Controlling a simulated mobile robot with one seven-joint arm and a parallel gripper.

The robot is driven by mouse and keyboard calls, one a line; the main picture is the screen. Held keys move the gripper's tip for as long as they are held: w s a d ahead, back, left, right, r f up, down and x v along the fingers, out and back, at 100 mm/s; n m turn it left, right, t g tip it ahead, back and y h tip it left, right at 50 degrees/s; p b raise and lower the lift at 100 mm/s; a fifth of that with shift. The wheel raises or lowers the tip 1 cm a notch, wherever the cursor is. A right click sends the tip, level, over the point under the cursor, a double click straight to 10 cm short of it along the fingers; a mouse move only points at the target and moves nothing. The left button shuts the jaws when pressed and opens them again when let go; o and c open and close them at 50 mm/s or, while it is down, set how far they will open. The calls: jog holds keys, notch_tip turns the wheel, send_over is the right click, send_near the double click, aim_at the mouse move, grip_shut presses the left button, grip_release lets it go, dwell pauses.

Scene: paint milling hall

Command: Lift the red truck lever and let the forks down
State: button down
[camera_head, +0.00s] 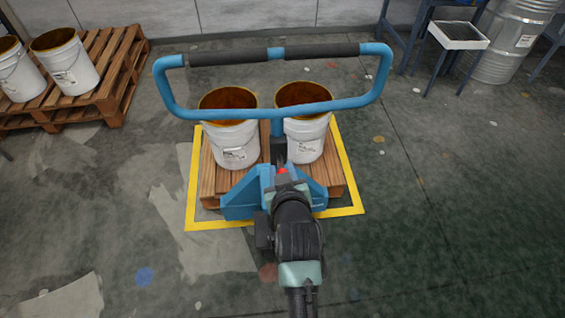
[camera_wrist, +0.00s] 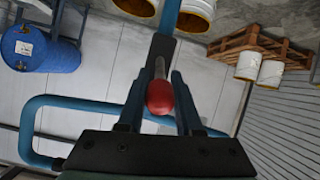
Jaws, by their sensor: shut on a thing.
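The red lever (camera_wrist: 160,97) has a rounded red knob on a thin metal stem. In the wrist view the knob sits between the two dark fingers of my gripper (camera_wrist: 159,100), which is shut on it. In the head view only a bit of red lever (camera_head: 283,171) shows past my gripper (camera_head: 284,178); my arm hides the rest. The blue pallet truck (camera_head: 240,196) stands at the near side of a wooden pallet (camera_head: 208,180). Its blue loop handle (camera_head: 160,88) rises above. The forks are hidden under the pallet, so their height cannot be told.
Two white buckets (camera_head: 232,145) stand on the pallet, inside a yellow floor frame (camera_head: 350,170). Another pallet (camera_head: 118,75) with buckets stands at the left. A steel drum (camera_head: 510,45) and a small tray stand (camera_head: 458,36) are at the back right. The floor at the right is clear.

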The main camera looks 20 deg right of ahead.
jog(key=shift+r+p, duration=0.1)
jog(key=shift+p, duration=0.2)
jog(key=c, duration=0.6)
grip_release()
jog(key=v, duration=1.3)
jog(key=shift+w+r, duration=0.2)
jog(key=shift+r, duration=0.05)
